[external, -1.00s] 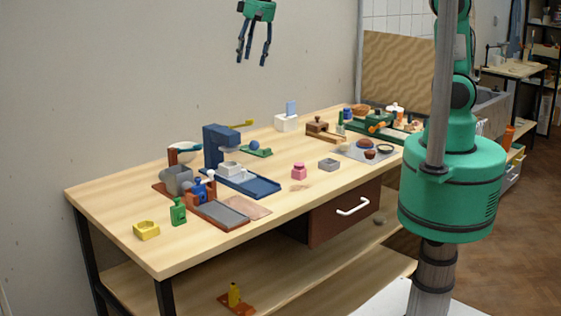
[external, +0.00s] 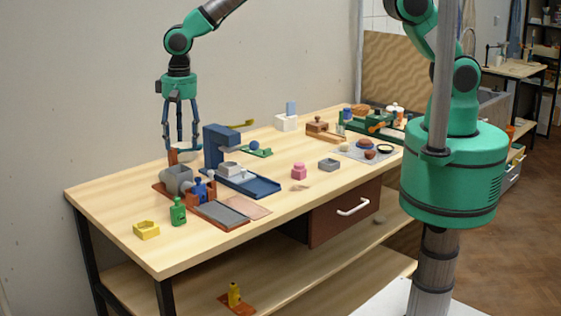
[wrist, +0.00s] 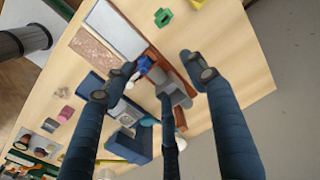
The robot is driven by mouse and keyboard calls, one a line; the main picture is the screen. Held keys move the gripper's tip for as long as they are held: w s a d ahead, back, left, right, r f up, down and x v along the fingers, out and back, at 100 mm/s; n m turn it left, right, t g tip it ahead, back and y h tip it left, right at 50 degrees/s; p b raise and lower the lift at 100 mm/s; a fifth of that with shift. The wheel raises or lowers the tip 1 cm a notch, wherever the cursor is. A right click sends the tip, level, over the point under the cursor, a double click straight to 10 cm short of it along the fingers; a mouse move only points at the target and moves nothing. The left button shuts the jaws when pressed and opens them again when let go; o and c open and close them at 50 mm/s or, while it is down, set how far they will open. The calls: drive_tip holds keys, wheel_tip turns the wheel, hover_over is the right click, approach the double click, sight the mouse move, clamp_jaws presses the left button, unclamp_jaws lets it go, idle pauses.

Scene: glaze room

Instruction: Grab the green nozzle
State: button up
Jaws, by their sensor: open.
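The green nozzle (external: 178,212) stands upright on the table near its front left, between a yellow hexagonal piece and the brown tray with the grey pad. In the wrist view the green nozzle (wrist: 163,17) shows near the top edge, beyond the fingertips. My gripper (external: 180,148) hangs pointing down above the back left of the table, over the grey box, behind the nozzle and apart from it. Its dark blue fingers are spread and empty; they also show in the wrist view (wrist: 160,85).
A yellow hexagonal piece (external: 146,230) lies left of the nozzle. A grey box (external: 177,180) and a blue bottle (external: 198,188) stand behind it. A blue press (external: 219,147) stands to the right. The table's front left corner is bare.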

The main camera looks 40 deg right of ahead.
hover_over(178, 202)
wheel_tip(178, 202, down, 6)
drive_tip(key=shift+w+p, duration=0.25)
drive_tip(key=shift+p, duration=0.2)
wheel_tip(178, 202, down, 8)
drive_tip(key=shift+f+p, duration=0.2)
drive_tip(key=shift+p, duration=0.15)
drive_tip(key=shift+w+d+f+p, duration=0.1)
drive_tip(key=shift+f+p, duration=0.2)
drive_tip(key=shift+f, duration=1.05)
drive_tip(key=shift+d+f+p, duration=0.1)
drive_tip(key=shift+f+p, duration=0.15)
drive_tip(key=shift+f, duration=1.05)
drive_tip(key=c, duration=1.4)
